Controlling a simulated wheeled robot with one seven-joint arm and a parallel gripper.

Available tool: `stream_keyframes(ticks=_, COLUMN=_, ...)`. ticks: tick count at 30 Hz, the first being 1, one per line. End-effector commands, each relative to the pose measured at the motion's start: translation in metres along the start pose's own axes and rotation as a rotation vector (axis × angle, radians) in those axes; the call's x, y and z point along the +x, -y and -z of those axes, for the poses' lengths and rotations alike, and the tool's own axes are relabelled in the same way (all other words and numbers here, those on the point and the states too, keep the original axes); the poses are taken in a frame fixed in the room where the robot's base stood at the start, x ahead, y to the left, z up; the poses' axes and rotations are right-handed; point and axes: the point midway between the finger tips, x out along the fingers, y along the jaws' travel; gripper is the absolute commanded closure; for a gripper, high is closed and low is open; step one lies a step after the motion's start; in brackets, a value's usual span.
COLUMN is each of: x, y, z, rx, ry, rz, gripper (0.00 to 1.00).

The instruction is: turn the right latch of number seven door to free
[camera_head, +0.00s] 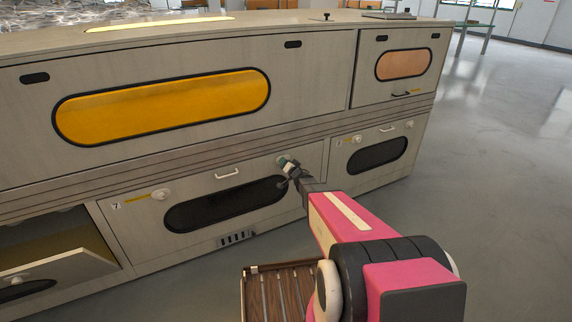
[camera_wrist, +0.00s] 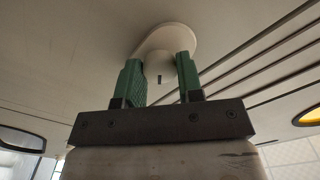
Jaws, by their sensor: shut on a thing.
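The number seven door (camera_head: 130,232) is the lower cabinet door with a dark oval window (camera_head: 225,205) and a "7" label (camera_head: 115,205) at its upper left. Its left latch (camera_head: 160,194) is a pale knob beside a yellow strip. My gripper (camera_head: 287,165) is at the door's upper right corner, over the right latch. In the wrist view, the green fingers of my gripper (camera_wrist: 159,75) are shut on the knob of the right latch (camera_wrist: 165,38), a pale rounded plate with a small dark mark on the knob. The latch is mostly hidden in the head view.
A door at the lower left (camera_head: 60,258) hangs open. The neighbouring lower door at the right (camera_head: 375,155) is shut. A brown slatted surface (camera_head: 285,292) lies below my arm. Open grey floor (camera_head: 490,190) extends to the right.

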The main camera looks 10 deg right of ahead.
Motion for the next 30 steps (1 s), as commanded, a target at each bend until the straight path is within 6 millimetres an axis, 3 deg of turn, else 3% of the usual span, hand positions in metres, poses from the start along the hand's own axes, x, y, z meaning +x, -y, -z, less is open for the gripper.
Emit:
stream_keyframes(ticks=15, x=0.0001, y=-0.0004, z=0.0000, rx=0.455, ry=0.000, rz=0.000, gripper=1.00)
stream_keyframes(ticks=30, x=0.0001, y=-0.0006, z=0.0000, rx=0.656, ry=0.000, rz=-0.001, gripper=1.00)
